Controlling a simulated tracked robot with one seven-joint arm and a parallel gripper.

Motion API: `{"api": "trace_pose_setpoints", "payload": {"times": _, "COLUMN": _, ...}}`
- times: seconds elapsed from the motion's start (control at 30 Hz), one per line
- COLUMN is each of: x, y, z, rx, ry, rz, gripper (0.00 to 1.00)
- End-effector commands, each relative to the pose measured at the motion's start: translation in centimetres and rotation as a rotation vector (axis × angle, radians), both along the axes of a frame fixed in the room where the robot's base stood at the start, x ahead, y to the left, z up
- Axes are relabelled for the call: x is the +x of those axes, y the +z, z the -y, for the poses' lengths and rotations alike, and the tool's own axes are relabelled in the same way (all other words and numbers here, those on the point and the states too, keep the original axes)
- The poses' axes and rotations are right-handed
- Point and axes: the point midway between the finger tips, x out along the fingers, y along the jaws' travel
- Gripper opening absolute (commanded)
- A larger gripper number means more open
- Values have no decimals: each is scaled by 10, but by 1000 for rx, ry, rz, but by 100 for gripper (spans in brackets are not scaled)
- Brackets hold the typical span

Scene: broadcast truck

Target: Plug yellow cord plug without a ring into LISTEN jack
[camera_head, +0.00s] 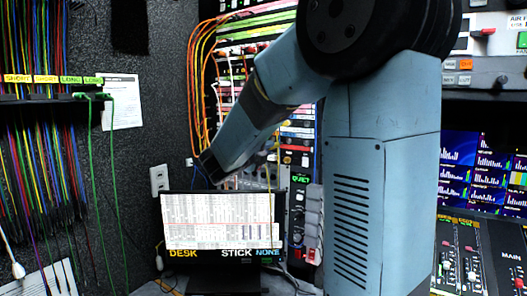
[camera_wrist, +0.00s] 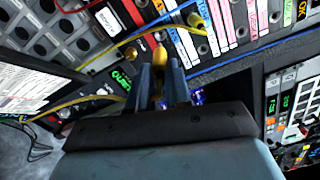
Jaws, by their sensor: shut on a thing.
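My gripper (camera_wrist: 161,74) is shut on a yellow plug (camera_wrist: 160,57), seen between its fingers in the wrist view. Whether this plug has a ring cannot be told. Its tip points toward the rack panels and is partly hidden. Another stretch of yellow cord (camera_wrist: 75,102) runs left from near my gripper. I cannot read a LISTEN label, so I cannot tell which jack it is. In the head view my forearm reaches down toward the rack; the plug is not discernible there.
A screen (camera_head: 220,222) with a patch list stands below my arm. A panel with a green QUIET display (camera_head: 301,187) is to its right. Orange cords (camera_head: 193,90) hang beside the rack. Patch cords (camera_head: 40,160) hang on the left wall. A mixing desk (camera_head: 478,255) is at right.

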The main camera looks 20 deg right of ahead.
Motion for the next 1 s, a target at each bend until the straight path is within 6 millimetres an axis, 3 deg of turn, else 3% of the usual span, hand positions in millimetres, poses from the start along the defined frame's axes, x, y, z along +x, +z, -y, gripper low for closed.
{"api": "trace_pose_setpoints", "payload": {"times": 0.43, "x": 18, "y": 0, "z": 28, "rx": -1, "ry": -1, "rz": 0, "gripper": 0}}
{"api": "trace_pose_setpoints", "payload": {"times": 1.0, "x": 20, "y": 0, "z": 33, "rx": -1, "ry": -3, "rz": 1, "gripper": 0}}
